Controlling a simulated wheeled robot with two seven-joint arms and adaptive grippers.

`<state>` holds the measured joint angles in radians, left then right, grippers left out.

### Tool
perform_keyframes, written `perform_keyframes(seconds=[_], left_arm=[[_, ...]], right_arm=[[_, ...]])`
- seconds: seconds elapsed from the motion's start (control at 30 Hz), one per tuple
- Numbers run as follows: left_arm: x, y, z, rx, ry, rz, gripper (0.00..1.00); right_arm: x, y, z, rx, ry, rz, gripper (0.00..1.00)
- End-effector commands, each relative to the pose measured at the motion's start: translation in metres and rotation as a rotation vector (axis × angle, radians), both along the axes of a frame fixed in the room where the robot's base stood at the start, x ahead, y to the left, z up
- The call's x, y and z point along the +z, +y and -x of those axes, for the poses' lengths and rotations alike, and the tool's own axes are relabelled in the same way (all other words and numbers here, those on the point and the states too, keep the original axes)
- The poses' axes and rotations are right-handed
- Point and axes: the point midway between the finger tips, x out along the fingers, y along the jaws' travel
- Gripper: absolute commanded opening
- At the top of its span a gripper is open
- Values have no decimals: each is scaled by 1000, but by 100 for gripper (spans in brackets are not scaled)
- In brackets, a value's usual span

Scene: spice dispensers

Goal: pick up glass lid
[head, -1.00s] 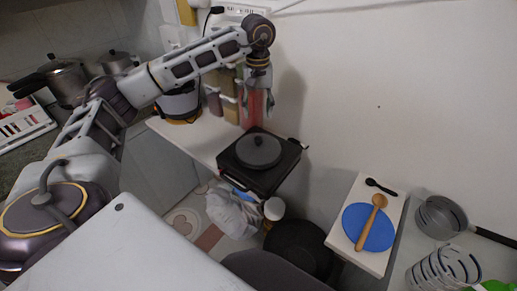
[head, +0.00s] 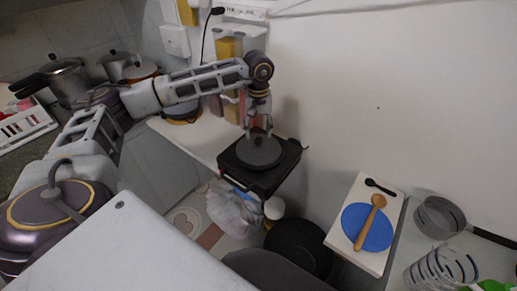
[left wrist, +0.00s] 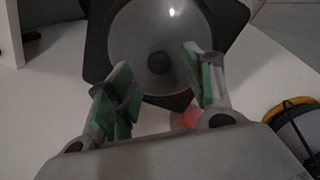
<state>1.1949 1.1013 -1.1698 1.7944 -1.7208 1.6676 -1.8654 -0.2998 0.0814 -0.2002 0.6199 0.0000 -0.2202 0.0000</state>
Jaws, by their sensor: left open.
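The round glass lid (head: 260,152) with its dark knob sits on the black square stove (head: 284,165) on the white shelf. My left gripper (head: 258,133) is just above the lid, pointing down, with its fingertips near the knob. In the left wrist view, the lid (left wrist: 136,35) is grey and see-through, and its knob (left wrist: 159,62) shows between the tips of the open green-padded fingers (left wrist: 156,64). I cannot tell whether the fingers touch the lid. My right gripper is not in view.
Spice dispensers (head: 229,47) hang on the wall behind my left arm. A white board with a blue plate (head: 352,215) and wooden spoon (head: 371,215) lies right, near a grey pan (head: 437,218) and a striped glass (head: 440,270). A dark bin (head: 300,245) stands below.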

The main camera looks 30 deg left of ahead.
Motion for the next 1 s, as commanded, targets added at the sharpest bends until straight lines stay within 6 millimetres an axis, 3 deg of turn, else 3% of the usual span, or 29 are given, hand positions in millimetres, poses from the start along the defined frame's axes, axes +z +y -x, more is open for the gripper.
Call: perform_keyframes(seconds=[0.47, 1.0], left_arm=[[-6, 0, 0, 0, 3, 0, 53], [-52, 1, -3, 0, 1, 1, 53]], right_arm=[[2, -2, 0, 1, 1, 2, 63], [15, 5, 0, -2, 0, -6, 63]])
